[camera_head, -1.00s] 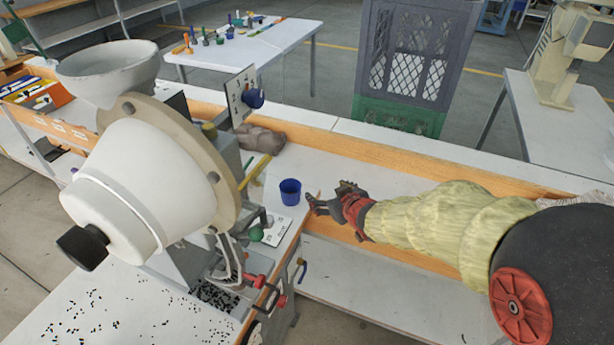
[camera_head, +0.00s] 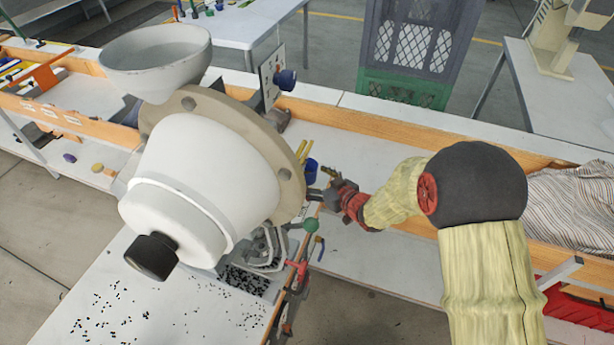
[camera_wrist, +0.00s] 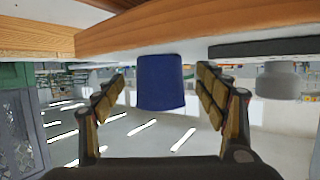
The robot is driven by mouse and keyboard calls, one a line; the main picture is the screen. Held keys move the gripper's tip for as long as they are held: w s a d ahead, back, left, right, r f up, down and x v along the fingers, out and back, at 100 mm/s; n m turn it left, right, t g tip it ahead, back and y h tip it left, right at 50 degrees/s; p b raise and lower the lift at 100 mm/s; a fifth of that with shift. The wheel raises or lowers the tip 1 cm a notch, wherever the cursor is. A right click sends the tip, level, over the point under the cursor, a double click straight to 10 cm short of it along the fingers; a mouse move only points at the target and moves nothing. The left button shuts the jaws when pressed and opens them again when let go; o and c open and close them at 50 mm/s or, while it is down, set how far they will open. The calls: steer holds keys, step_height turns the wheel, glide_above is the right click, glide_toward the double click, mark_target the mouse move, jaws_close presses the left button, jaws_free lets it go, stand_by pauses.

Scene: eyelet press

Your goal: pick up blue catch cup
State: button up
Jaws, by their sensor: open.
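The blue catch cup (camera_head: 311,171) stands on the bench beside the press, partly hidden behind the press's round white housing in the head view. In the wrist view, where the picture appears upside down, the cup (camera_wrist: 161,82) lies between the two fingers. My gripper (camera_head: 322,183) is at the cup's right side in the head view. In the wrist view my gripper (camera_wrist: 160,95) is open, with one finger on each side of the cup and a visible gap on both sides. I cannot tell how deep the cup sits between the fingers.
The eyelet press (camera_head: 205,175) with its big white drum and bowl stands close left of my gripper. A green-knobbed lever (camera_head: 310,225) is just below. A wooden ledge (camera_head: 400,128) runs behind. Small black bits lie scattered at front left.

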steer(key=shift+x, duration=0.9)
steer(key=c, duration=1.1)
steer(key=shift+c, duration=0.4)
steer(key=shift+r, duration=0.15)
